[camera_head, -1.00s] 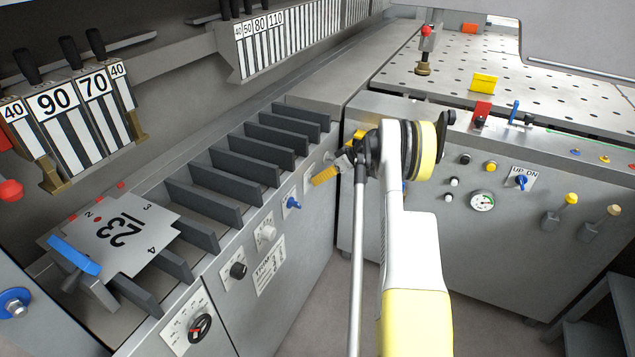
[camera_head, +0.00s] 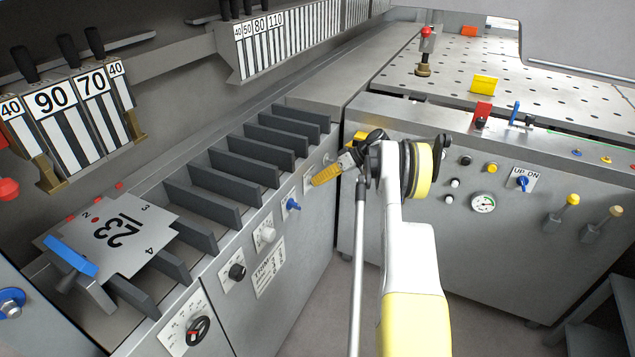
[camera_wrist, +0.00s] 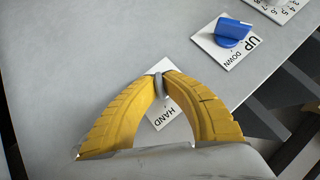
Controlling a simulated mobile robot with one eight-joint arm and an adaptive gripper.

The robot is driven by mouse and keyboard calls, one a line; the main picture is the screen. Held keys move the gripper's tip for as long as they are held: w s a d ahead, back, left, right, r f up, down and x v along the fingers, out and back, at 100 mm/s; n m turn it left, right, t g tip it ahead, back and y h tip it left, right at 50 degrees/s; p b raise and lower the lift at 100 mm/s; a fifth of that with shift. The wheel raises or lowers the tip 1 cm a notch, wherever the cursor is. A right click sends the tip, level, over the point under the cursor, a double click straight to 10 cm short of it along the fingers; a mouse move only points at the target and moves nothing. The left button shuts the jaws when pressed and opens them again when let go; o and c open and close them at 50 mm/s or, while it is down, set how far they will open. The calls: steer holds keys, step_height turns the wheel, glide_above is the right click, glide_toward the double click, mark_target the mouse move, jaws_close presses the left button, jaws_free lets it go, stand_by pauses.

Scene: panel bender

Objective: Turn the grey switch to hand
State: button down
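The grey switch (camera_wrist: 160,86) stands on a white plate marked HAND (camera_wrist: 176,122) in the wrist view. Its narrow grey knob lies between the tips of my gripper's yellow fingers (camera_wrist: 161,76). The fingertips are drawn together with only about the knob's width between them, and they appear to touch its sides. The word HAND shows between the fingers, below the knob; the far part of the plate is largely hidden. In the head view my gripper (camera_head: 316,183) reaches the front panel of the left cabinet, and the knob is hidden behind the fingers.
A blue UP/DOWN switch (camera_wrist: 233,30) sits close by, also visible in the head view (camera_head: 292,204). A white knob (camera_head: 267,234), a black knob (camera_head: 237,271) and a red-black dial (camera_head: 198,329) follow along the panel. The right cabinet (camera_head: 455,240) stands close to my wrist.

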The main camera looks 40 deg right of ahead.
steer(key=c, duration=1.5)
jaws_free()
steer(key=shift+c, duration=0.2)
steer(key=v, duration=1.2)
steer(key=shift+a, duration=0.1)
